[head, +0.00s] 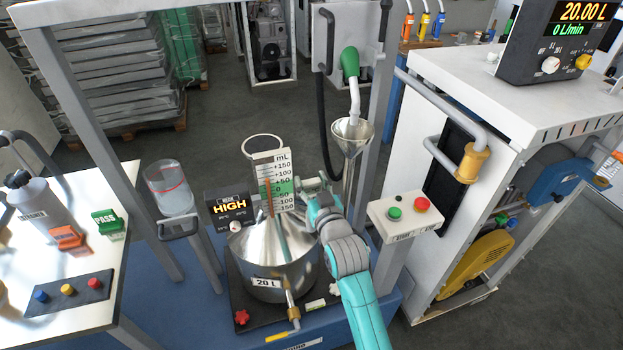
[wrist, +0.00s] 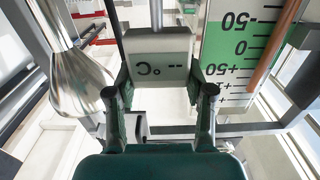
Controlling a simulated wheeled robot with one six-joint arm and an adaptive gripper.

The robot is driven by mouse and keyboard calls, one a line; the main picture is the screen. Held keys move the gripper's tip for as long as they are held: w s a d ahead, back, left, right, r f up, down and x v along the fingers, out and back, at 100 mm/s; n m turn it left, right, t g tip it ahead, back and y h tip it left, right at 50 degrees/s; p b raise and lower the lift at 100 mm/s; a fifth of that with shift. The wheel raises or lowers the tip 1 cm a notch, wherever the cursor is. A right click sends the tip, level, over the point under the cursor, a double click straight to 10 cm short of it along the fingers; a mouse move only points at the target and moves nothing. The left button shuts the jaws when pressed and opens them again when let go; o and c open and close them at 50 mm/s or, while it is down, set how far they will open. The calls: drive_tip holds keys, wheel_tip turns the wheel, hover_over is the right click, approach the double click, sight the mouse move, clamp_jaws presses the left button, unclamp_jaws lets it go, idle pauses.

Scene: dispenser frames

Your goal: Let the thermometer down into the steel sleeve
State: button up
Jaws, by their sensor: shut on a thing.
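The thermometer (wrist: 158,55) is a pale block with a display reading "°C" and dashes, seen in the wrist view. A grey metal stem (wrist: 157,14) shows at its top edge in that picture. My gripper (wrist: 160,88) is shut on the block, one finger at each side. In the head view my gripper (head: 314,188) is just right of the scale plate (head: 272,182), above the 20 L steel can (head: 290,278). I cannot make out the steel sleeve for sure; its opening may be hidden by my arm or the can's cone.
A steel funnel (head: 352,130) with a green-handled nozzle (head: 349,64) stands behind my gripper; its cone (wrist: 65,65) is close at left in the wrist view. A start/stop button box (head: 408,208) is to the right, a HIGH display (head: 230,206) to the left.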

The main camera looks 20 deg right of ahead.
sight(312, 195)
drive_tip(key=shift+f, duration=1.75)
drive_tip(key=o, duration=1.2)
drive_tip(key=shift+o, duration=0.2)
drive_tip(key=shift+f, duration=0.1)
drive_tip(key=s, duration=1.2)
